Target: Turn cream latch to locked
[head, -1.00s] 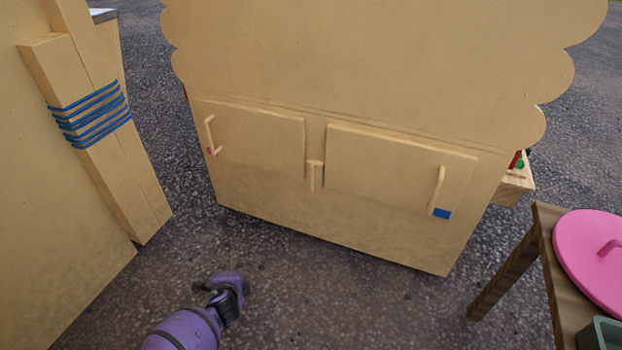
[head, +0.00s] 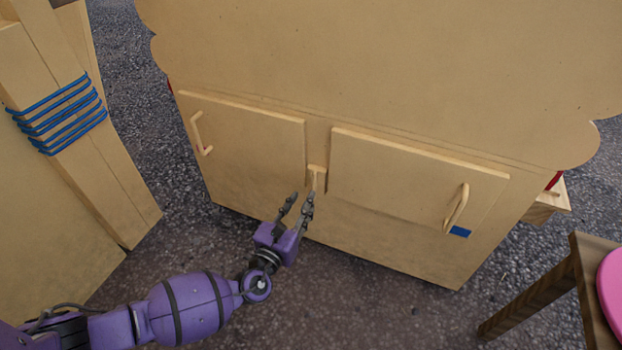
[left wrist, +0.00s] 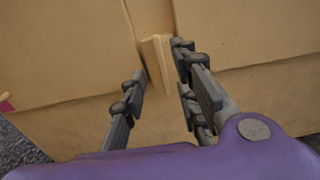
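The cream latch (head: 317,178) is a small T-shaped piece on the cabinet front, between two doors. Its bar hangs down, close to upright. My left gripper (head: 299,202) is open, with its fingertips just below and left of the latch in the head view. In the left wrist view the latch (left wrist: 156,62) shows between the two spread fingers of the left gripper (left wrist: 160,68). I cannot tell whether a finger touches it. My right gripper is not in view.
The left door (head: 250,138) and right door (head: 400,178) are flush with the cabinet front, each with a bar handle. A wooden table (head: 590,262) stands at right, and a post with blue cord (head: 60,115) at left.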

